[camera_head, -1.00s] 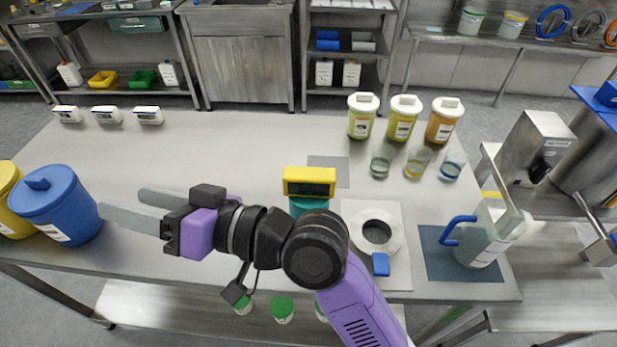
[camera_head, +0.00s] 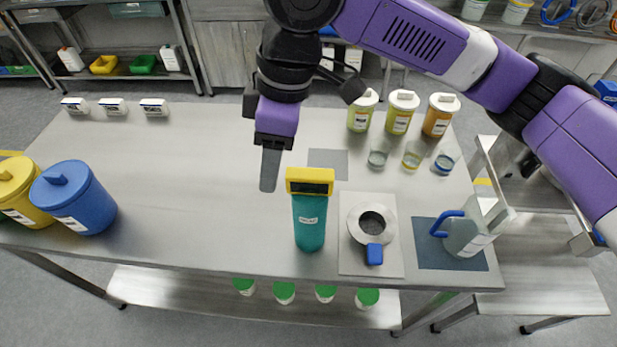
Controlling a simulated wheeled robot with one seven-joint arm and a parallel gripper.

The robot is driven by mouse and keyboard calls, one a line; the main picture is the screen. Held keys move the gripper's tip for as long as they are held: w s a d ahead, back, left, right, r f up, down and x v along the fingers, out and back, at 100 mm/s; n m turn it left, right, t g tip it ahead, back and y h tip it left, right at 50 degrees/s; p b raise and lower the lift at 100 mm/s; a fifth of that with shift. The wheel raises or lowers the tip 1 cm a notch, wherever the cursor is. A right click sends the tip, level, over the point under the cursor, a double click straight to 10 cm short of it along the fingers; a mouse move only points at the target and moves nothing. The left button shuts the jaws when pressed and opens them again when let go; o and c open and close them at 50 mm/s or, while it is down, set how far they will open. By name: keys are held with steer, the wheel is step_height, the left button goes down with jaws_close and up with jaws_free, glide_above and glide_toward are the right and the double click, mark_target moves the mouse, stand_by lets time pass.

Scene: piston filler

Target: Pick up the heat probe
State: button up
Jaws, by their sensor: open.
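The heat probe appears to be the upright teal device (camera_head: 309,222) with a yellow head and dark display, near the front middle of the table. A small white label is on its teal body; the print is too small to read. My gripper (camera_head: 269,168) points down above the table, to the left of and behind the yellow head in the picture. It is open and empty. Its fingers are seen nearly in line, so one largely hides the other. The gripper looks apart from the probe.
A ring-shaped metal piece with a blue handle (camera_head: 374,253) lies on a light mat right of the probe. A blue-handled jug (camera_head: 466,232) stands on a dark mat. Lidded tubs and glasses stand at the back right, a blue bin (camera_head: 88,205) at left. The middle-left tabletop is clear.

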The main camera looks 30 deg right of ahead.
mark_target(310, 173)
steer(key=d, duration=0.1)
steer(key=d+r+h, duration=0.1)
steer(key=d, duration=0.1)
steer(key=s+d+h, duration=0.1)
steer(key=d, duration=0.1)
steer(key=shift+d+r+g, duration=0.2)
steer(key=shift+d+g, duration=0.05)
steer(key=shift+g, duration=0.15)
steer(key=shift+d+f, duration=0.15)
steer(key=shift+f, duration=0.1)
steer(key=shift+s+f+p, duration=0.15)
steer(key=shift+f+p, duration=0.85)
steer(key=shift+f, duration=2.6)
steer(key=shift+f, duration=0.2)
jaws_close()
